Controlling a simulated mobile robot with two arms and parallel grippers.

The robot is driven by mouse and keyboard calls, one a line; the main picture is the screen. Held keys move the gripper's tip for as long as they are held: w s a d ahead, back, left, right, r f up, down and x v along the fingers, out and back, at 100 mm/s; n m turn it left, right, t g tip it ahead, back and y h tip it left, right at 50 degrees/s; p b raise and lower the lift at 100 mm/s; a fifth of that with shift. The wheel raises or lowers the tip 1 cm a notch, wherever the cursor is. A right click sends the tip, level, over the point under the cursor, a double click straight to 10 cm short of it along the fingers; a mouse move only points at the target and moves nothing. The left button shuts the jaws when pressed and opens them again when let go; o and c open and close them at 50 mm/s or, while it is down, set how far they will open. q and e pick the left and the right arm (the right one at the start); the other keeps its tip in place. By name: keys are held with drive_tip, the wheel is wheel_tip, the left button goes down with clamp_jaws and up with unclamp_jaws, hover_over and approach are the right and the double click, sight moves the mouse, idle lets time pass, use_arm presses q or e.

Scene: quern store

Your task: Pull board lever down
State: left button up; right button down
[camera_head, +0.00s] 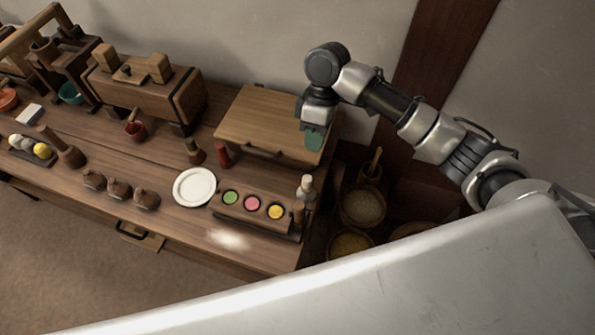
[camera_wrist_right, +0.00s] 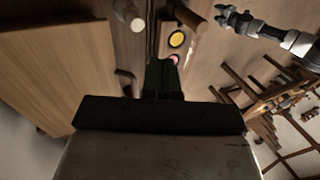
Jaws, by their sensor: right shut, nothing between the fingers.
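I cannot tell for sure which part is the board lever. A short upright post with a pale knob (camera_head: 306,185) stands at the right end of a dark block (camera_head: 248,218) with green, pink and yellow discs. A light wooden board (camera_head: 262,112) lies behind it, with a dark bar along its front edge. My right gripper (camera_head: 314,139) is over the board's right side, apart from the post. Its dark green fingers show in the right wrist view (camera_wrist_right: 164,78), shut and empty. My left gripper (camera_wrist_right: 228,17) appears small in the right wrist view; its jaws are unclear.
A white plate (camera_head: 194,187) and several small brown pots (camera_head: 119,189) are left of the block. A red cylinder (camera_head: 222,155) stands before the board. Baskets (camera_head: 362,206) sit on the floor to the right.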

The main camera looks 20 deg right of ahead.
sight(299, 214)
drive_tip(key=x, duration=0.6)
drive_tip(key=p+x, duration=0.1)
drive_tip(key=x, duration=0.3)
drive_tip(key=shift+s+r, duration=0.15)
drive_tip(key=shift+s, duration=0.2)
drive_tip(key=s+a, duration=0.1)
drive_tip(key=s+a+p, duration=0.1)
drive_tip(key=s, duration=0.1)
drive_tip(key=shift+s+a, duration=0.1)
drive_tip(key=shift+a, duration=0.1)
